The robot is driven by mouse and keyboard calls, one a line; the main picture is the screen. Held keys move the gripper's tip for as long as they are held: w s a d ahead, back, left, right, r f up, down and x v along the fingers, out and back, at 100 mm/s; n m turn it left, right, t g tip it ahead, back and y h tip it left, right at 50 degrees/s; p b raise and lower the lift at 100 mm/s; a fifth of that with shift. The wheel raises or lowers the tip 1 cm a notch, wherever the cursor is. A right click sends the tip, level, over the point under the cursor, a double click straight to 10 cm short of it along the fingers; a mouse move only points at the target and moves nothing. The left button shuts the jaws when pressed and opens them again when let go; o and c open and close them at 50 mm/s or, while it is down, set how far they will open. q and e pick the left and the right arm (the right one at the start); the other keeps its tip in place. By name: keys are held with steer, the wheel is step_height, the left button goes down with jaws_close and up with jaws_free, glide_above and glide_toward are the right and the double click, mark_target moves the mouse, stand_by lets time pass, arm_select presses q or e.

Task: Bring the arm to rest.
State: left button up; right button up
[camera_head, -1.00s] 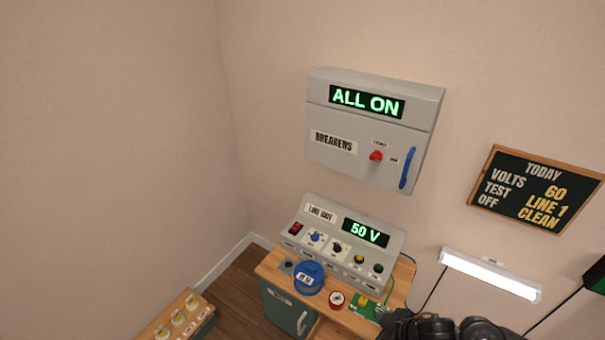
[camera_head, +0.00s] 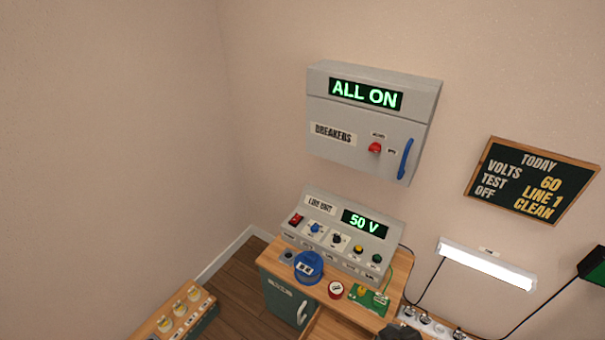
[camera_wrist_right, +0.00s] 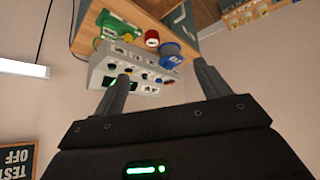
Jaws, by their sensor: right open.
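My right gripper (camera_wrist_right: 162,84) shows in the right wrist view with its two grey fingers wide apart and nothing between them. Beyond the fingers is the grey line unit (camera_wrist_right: 128,68), well apart from them. In the head view only a dark part of my right arm (camera_head: 400,332) shows at the bottom edge, by the bench's front right corner. The line unit (camera_head: 345,235) reads 50 V there. The grey breaker box (camera_head: 350,165) on the wall reads ALL ON, and its door is shut. My left gripper is in neither view.
The wooden bench (camera_head: 325,315) holds a blue round item (camera_head: 308,266), a red round item (camera_head: 335,289) and a green board (camera_head: 368,298). A white lamp (camera_head: 486,266) and a chalkboard (camera_head: 532,180) are on the wall. A low wooden stand (camera_head: 150,330) is at lower left.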

steer(key=s+d+m+g+h, duration=0.25)
steer(key=s+d, duration=0.45)
steer(key=s, duration=0.4)
step_height(320, 180, down, 28)
steer(key=s+r+g+b, duration=0.1)
steer(key=s+g+b, duration=0.1)
steer(key=b, duration=0.1)
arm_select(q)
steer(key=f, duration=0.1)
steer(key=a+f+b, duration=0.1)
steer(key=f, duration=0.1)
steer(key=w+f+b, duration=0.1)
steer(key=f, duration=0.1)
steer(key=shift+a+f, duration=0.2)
arm_select(e)
steer(key=s+d+f, duration=0.2)
steer(key=s+f, duration=0.6)
steer(key=f, duration=0.2)
steer(key=s+d+f+g, duration=0.1)
steer(key=s+d+f, duration=0.1)
steer(key=s+f, duration=0.6)
step_height(320, 180, down, 3)
steer(key=shift+s+d+r, duration=0.2)
